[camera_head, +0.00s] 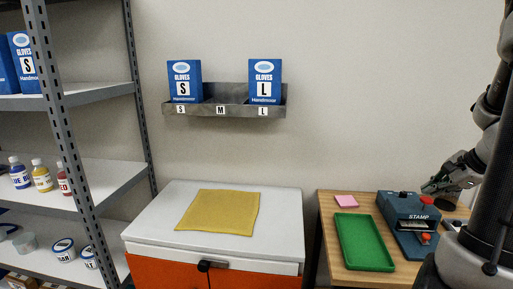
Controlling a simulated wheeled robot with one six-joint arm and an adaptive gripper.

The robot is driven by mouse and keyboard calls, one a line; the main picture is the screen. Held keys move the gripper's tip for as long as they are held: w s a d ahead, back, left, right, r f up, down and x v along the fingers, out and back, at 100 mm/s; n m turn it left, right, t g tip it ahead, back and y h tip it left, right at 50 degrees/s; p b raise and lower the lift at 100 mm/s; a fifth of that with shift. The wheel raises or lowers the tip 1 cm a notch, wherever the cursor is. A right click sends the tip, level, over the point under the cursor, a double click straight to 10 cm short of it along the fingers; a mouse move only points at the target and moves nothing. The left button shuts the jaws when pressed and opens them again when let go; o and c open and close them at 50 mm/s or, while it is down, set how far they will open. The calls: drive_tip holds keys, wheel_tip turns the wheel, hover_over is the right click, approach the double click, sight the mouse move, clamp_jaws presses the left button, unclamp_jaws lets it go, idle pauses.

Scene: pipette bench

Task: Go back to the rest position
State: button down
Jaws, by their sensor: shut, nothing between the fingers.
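My gripper (434,187) is at the right of the view, just above and beside the blue stamp machine (412,208). Its fingers are small in the picture and look closed, with nothing seen between them. My dark arm comes down along the right edge and hides part of the wooden table (345,274). Whether the gripper touches the stamp machine cannot be told.
A green tray (363,241) and a pink pad (346,201) lie on the wooden table. A yellow cloth (219,212) lies on the white-topped cabinet (155,222). A wall rack (222,108) holds two blue glove boxes. A grey shelf (100,178) with bottles stands left.

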drive_tip(key=s+a+r+n+g, duration=0.1)
drive_tip(key=s+a+r+n, duration=0.4)
drive_tip(key=s+a+n, duration=0.3)
drive_tip(key=s+a+r+n+g+h, duration=0.1)
drive_tip(key=s+a+r+n, duration=0.5)
drive_tip(key=a+n, duration=0.6)
drive_tip(key=shift+s+a+n+h, duration=0.35)
drive_tip(key=shift+s+a, duration=0.35)
drive_tip(key=shift+s, duration=0.25)
